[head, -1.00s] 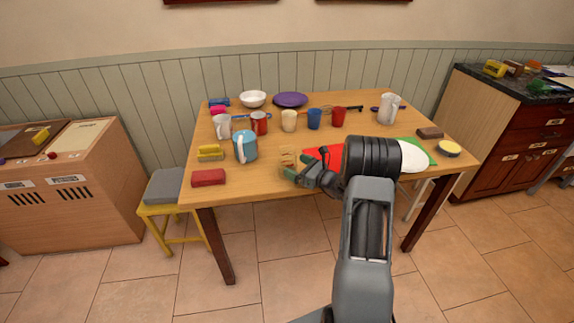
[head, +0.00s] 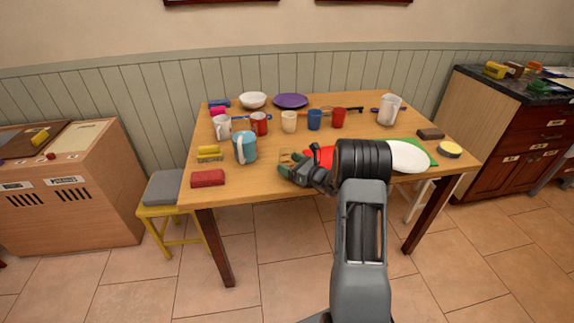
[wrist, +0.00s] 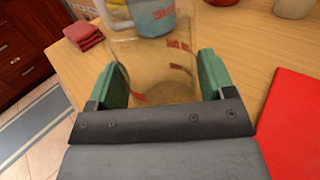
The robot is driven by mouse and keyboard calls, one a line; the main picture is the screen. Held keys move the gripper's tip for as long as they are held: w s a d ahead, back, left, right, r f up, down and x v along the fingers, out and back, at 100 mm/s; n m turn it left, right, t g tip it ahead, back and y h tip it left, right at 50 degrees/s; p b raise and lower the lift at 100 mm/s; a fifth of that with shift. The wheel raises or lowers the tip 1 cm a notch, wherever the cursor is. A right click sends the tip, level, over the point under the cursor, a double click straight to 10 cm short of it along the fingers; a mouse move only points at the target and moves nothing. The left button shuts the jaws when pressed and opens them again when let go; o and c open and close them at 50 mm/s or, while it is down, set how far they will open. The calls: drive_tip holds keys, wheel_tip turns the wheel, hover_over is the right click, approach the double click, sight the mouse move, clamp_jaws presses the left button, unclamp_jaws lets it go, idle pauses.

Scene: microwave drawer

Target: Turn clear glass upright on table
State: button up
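The clear glass (wrist: 160,70) with red marks is between the two green fingers of my gripper (wrist: 165,85) in the wrist view. The fingers lie against both sides of it, and the gripper looks shut on it. In the head view my gripper (head: 291,163) is at the front middle of the table (head: 250,188), left of the red mat. The glass is small and hard to make out there. I cannot tell which end of it is up, or whether it touches the table.
A blue mug (head: 245,148) and a dark red block (head: 208,178) stand to the left of my gripper. Several cups, including a red cup (head: 338,117), stand behind. A red mat (wrist: 294,125) lies to the right, with a white plate (head: 408,157) beyond.

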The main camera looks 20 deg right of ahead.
sight(290, 151)
drive_tip(key=c, duration=0.5)
drive_tip(key=shift+r, duration=0.2)
drive_tip(key=shift+r+p, duration=3)
drive_tip(key=shift+r, duration=1.9)
drive_tip(key=shift+r+m+p, duration=0.3)
drive_tip(key=shift+m+p, duration=0.5)
drive_tip(key=shift+p, duration=0.4)
drive_tip(key=m+p, duration=0.2)
drive_tip(key=shift+m, duration=0.4)
drive_tip(key=shift+f+m+p, duration=0.35)
drive_tip(key=shift+m+p, duration=0.15)
drive_tip(key=shift+m, duration=0.3)
